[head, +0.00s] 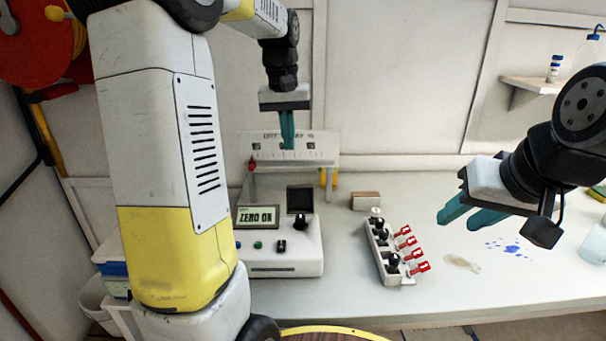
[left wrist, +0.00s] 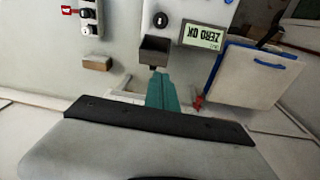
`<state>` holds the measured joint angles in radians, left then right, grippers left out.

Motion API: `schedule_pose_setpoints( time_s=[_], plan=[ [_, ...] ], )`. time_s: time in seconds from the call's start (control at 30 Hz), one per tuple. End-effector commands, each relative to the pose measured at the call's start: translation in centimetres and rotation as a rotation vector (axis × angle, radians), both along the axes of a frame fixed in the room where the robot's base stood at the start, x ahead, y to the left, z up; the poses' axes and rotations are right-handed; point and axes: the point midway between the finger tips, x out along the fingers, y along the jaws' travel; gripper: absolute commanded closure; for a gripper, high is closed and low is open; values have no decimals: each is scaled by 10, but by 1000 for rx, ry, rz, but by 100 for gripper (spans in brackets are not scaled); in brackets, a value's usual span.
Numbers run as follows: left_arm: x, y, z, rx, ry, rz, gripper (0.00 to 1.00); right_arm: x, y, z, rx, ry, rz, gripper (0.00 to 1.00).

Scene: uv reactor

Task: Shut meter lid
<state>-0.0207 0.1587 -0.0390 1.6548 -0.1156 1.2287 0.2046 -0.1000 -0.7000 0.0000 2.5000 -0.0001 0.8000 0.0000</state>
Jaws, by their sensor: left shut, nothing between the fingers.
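The meter (head: 272,262) is a white box on the bench, with a lit display (head: 257,217) reading ZERO ON and small knobs below it. A dark square piece (head: 300,200) stands at its rear right and looks like the raised lid. In the left wrist view the display (left wrist: 203,37) is upside down and the dark lid (left wrist: 154,50) is just beyond my fingertips. My left gripper (head: 288,145) is shut and empty, above and behind the lid; it also shows in the left wrist view (left wrist: 160,76). My right gripper (head: 456,224) is open and empty over the bench's right side.
A key strip (head: 386,256) with black knobs and red tags (head: 411,250) stands right of the meter. A small brown block (head: 366,201) lies behind it. A scale board (head: 285,149) stands behind the meter. Blue and brown stains mark the right bench.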

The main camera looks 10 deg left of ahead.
Motion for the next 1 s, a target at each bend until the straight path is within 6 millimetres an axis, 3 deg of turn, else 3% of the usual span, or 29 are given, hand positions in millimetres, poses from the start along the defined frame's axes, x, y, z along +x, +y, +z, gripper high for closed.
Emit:
schedule_pose_setpoints(
  time_s=[0.1,0.3,0.47,0.8,1.0],
  plan=[
    [28,8,-17,19,61,32,100,0,0,0,0,0,0,64],
    [48,16,-32,35,109,62,100,0,0,0,0,0,0,64],
    [50,17,-43,37,116,66,100,0,0,0,0,0,0,64],
    [48,16,-102,37,117,65,100,0,0,0,0,0,0,64],
    [48,16,-126,37,114,64,100,0,0,0,0,0,0,64]
  ],
)
